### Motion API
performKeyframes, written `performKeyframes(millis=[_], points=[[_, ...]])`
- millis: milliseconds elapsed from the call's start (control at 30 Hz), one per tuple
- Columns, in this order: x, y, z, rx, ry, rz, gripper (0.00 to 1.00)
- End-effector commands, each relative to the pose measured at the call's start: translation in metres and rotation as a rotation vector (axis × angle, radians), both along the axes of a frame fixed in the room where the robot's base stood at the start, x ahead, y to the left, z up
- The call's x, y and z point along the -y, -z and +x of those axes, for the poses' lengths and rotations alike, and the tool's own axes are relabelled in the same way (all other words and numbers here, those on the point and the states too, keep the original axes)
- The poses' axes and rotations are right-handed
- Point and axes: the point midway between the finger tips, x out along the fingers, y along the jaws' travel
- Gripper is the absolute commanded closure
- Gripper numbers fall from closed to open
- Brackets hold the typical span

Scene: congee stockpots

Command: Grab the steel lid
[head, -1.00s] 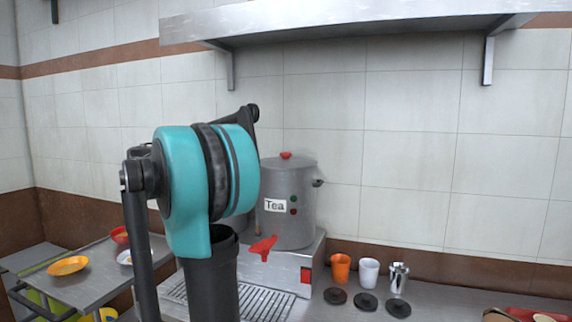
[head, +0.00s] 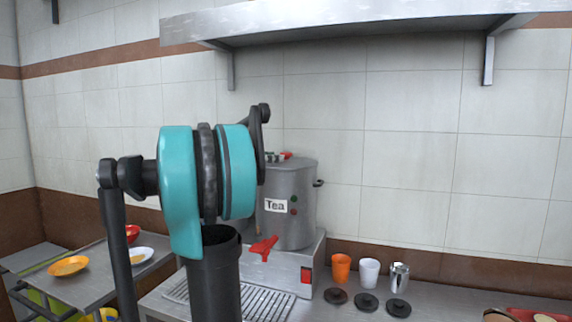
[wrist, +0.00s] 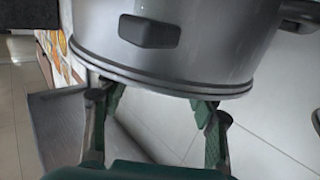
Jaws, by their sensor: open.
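A grey tea urn (head: 291,225) marked "Tea" stands on a steel base in the head view. Its grey lid (head: 303,162) has a red knob, partly hidden by my arm. I cannot tell whether this is the steel lid. In the wrist view a large grey metal vessel (wrist: 205,45) fills the top, with a dark block-shaped handle and dark bands along its lower edge. My gripper (wrist: 157,105) is open, its fingers apart just below that edge. Nothing shows held between them. Whether a finger touches the vessel cannot be told. The head view does not clearly show my gripper.
An orange cup (head: 341,268), a white cup (head: 369,272) and a steel cup (head: 399,277) stand right of the urn, with several dark discs before them. A side table (head: 95,290) with bowls is at left. A steel shelf (head: 350,22) hangs above.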

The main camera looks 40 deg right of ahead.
Motion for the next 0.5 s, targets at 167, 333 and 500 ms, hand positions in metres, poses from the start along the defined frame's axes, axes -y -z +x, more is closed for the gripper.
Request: performKeyframes(millis=[167,333,500], points=[[0.026,0.0,-0.007,0.0,0.004,0.0,0.42],[0.037,0.0,-0.01,0.0,0.002,0.0,0.42],[0.037,0.001,-0.01,0.0,0.001,0.0,0.42]])
